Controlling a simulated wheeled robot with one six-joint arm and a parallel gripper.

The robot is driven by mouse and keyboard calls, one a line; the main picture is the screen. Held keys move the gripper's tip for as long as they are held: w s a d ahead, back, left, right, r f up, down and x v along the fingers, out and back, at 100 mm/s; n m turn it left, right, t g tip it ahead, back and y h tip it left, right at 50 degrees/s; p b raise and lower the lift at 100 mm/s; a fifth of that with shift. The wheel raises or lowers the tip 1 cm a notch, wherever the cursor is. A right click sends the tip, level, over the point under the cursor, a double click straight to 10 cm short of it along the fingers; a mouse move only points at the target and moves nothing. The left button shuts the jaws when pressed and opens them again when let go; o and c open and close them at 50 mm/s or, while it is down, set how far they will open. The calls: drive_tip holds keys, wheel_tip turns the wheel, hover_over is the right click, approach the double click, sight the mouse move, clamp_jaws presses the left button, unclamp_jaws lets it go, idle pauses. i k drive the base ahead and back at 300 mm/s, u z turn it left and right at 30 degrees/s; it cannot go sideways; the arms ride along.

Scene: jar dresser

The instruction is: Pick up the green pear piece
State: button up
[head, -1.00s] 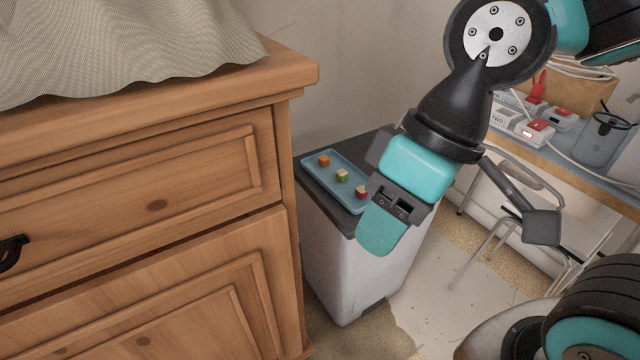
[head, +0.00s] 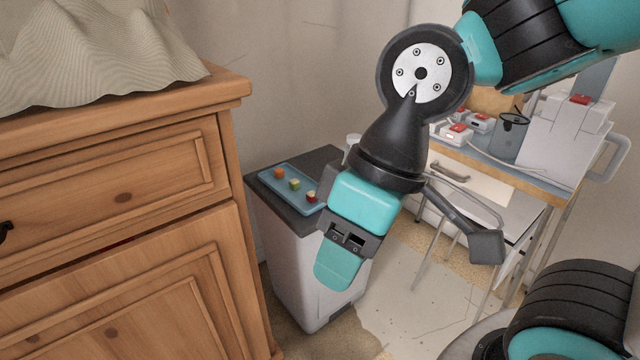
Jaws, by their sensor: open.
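The green pear piece (head: 294,184) is a small pale-green cube in the middle of a blue tray (head: 272,186). The tray lies on the dark top of a white bin-like cabinet. An orange piece (head: 278,173) sits on the far-left side of it and a red piece (head: 311,197) on the near-right side. My gripper (head: 338,262) is open and empty, to the right of the tray and nearer the camera. It covers part of the cabinet's right side. Its far finger is mostly hidden.
A wooden dresser (head: 120,190) with a draped cloth (head: 90,50) stands close on the left. A white cylinder (head: 352,142) shows behind the cabinet top. A desk with a dark cup (head: 509,135) and a chair stand at the right. Floor is clear between cabinet and chair.

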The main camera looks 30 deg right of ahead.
sight(294, 183)
drive_tip(key=z, duration=0.2)
drive_tip(key=i, duration=1)
